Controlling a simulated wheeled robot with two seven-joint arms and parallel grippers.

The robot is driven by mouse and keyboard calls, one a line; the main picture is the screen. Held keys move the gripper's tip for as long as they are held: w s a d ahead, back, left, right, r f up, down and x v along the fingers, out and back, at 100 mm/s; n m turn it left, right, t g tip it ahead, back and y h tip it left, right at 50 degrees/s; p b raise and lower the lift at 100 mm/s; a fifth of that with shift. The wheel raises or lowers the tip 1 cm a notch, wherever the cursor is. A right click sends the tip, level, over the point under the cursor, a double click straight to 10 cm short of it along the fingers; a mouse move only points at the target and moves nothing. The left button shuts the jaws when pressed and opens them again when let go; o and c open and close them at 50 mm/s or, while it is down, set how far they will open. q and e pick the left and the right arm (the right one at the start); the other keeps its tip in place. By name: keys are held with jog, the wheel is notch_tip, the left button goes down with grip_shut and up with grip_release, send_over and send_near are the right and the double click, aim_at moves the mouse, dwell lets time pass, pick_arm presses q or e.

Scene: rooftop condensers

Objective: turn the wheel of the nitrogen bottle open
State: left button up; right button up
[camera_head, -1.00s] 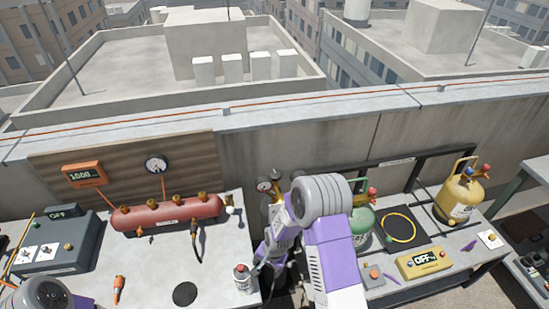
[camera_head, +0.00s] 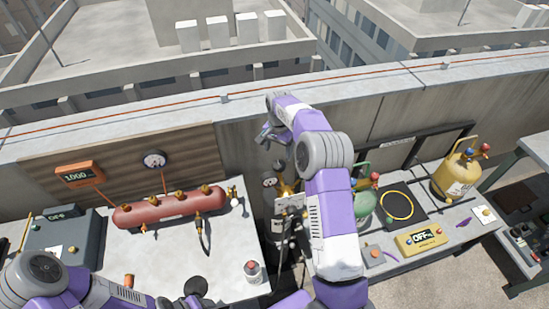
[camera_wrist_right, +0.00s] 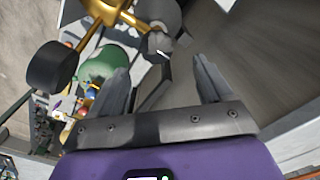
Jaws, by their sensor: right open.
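The nitrogen bottle stands in the gap between the two benches, mostly hidden by my right arm. Its brass regulator (camera_head: 284,186) and a round gauge (camera_head: 268,181) show in the head view. The right wrist view shows brass fittings (camera_wrist_right: 112,14) with dark round parts at top left; I cannot tell which part is the wheel. My right gripper (camera_head: 268,135) is open and empty, raised above the regulator near the wall. Its two fingers (camera_wrist_right: 163,86) show apart in the wrist view. My left gripper (camera_head: 182,299) is low at the bottom edge, and its jaws are unclear.
The concrete parapet (camera_head: 235,150) runs behind.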

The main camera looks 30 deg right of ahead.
aim_at(279, 164)
jog(key=f, duration=0.7)
jog(key=shift+s+d+f+p, duration=0.15)
jog(key=shift+s+p, duration=0.1)
jog(key=shift+p, duration=0.15)
jog(key=shift+c, duration=0.4)
jog(key=c, duration=1)
